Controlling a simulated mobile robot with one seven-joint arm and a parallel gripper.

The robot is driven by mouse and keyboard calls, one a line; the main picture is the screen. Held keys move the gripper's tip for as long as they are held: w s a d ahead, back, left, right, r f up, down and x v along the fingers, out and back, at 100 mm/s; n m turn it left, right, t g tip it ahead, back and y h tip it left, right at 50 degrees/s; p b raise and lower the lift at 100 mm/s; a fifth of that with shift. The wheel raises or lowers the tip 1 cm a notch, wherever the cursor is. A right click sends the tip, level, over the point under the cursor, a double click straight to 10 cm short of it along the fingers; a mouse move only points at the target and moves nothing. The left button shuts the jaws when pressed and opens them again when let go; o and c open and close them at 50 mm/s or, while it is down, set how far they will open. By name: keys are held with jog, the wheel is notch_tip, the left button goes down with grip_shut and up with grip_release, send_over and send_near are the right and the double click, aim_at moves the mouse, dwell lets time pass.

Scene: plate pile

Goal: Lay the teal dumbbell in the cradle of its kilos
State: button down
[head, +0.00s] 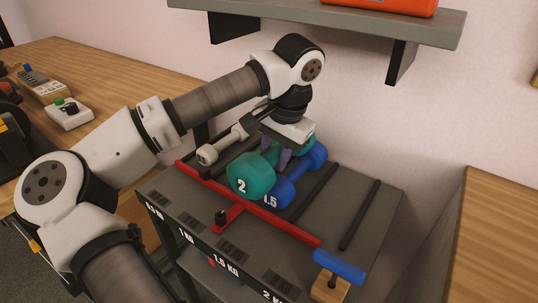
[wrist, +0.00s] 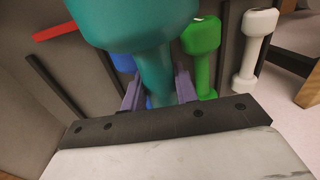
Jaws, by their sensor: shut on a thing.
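The teal dumbbell (head: 252,176), marked 2, is in my gripper (head: 276,158), held above the rack. In the wrist view its near head (wrist: 135,22) fills the top and its handle (wrist: 158,85) sits between the two purple fingers (wrist: 158,92). My gripper is shut on that handle. Below and beside it lies the blue dumbbell (head: 283,191), marked 1.5. The rack (head: 330,222) has dark divider bars and front labels from 0.5 KG to 2 KG. The cradle at the 2 KG end (head: 335,200), right of the blue dumbbell, is empty.
A green dumbbell (wrist: 202,50) and a white dumbbell (wrist: 252,50) lie in the cradles on the other side. A red bar (head: 285,230) runs along the rack's front. A blue-topped piece (head: 339,267) stands at its right front corner. A shelf (head: 370,20) hangs above.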

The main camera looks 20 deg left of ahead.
jog(key=w+d, duration=0.1)
jog(key=d, duration=1.4)
jog(key=shift+w+a+f, duration=0.1)
jog(key=shift+a+f, duration=0.05)
jog(key=shift+f, duration=1.55)
jog(key=shift+a+f, duration=0.1)
jog(key=shift+f, duration=1.55)
jog(key=c, duration=1.1)
grip_release()
jog(key=shift+f, duration=0.15)
jog(key=r, duration=0.2)
jog(key=d+r, duration=0.1)
jog(key=r, duration=0.4)
jog(key=shift+s+d+r, duration=0.2)
jog(key=shift+s+r, duration=0.05)
jog(key=shift+s, duration=0.05)
